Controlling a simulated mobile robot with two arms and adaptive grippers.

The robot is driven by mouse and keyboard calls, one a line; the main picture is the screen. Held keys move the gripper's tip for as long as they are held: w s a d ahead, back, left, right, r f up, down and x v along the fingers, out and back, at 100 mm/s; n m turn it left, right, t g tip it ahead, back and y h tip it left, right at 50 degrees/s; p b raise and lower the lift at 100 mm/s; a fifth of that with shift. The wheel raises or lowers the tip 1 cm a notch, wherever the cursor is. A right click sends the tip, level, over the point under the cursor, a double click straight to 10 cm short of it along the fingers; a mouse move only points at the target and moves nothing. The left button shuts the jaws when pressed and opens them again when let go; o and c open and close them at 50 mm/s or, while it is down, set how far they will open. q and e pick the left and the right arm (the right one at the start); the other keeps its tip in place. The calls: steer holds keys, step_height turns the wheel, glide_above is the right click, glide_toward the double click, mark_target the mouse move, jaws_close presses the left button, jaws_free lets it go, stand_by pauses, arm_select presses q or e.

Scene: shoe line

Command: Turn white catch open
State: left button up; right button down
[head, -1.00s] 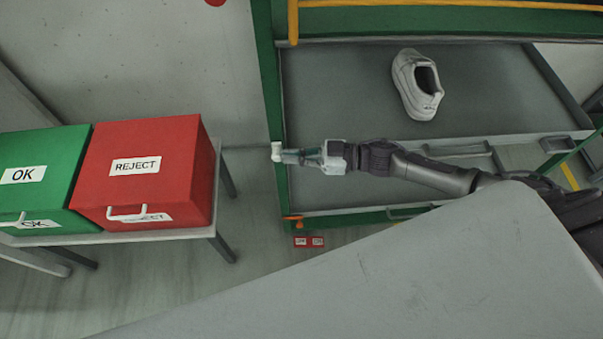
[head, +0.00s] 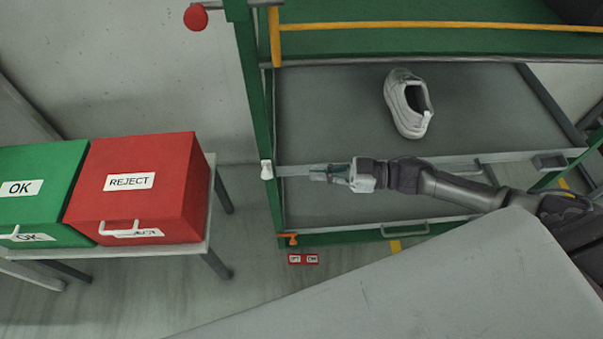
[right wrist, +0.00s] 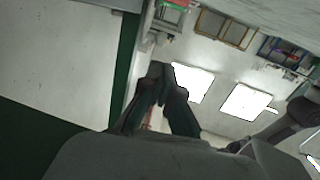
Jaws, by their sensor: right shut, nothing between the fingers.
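The white catch (head: 266,169) sits on the green left post (head: 258,110) of the rack, at the left end of a grey rail. It looks upright; its exact turn is too small to tell. My right gripper (head: 314,173) is in front of the rack, to the right of the catch and apart from it, pointing left. Its fingers are shut and empty. In the right wrist view the dark fingertips (right wrist: 160,72) are together, with a green post beside them; I cannot make out the catch there. My left gripper is not in view.
A white shoe (head: 408,104) lies on the grey shelf. An orange lever (head: 287,239) is low on the post. The red REJECT box (head: 140,200) and green OK box (head: 40,170) stand on a bench at left. A grey surface (head: 420,290) fills the lower right.

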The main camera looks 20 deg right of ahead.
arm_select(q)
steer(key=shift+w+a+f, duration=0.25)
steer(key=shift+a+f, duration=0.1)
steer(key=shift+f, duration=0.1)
arm_select(e)
steer(key=shift+r+v, duration=0.1)
steer(key=shift+v, duration=1.1)
steer(key=shift+r+v, duration=0.15)
steer(key=shift+v, duration=1.1)
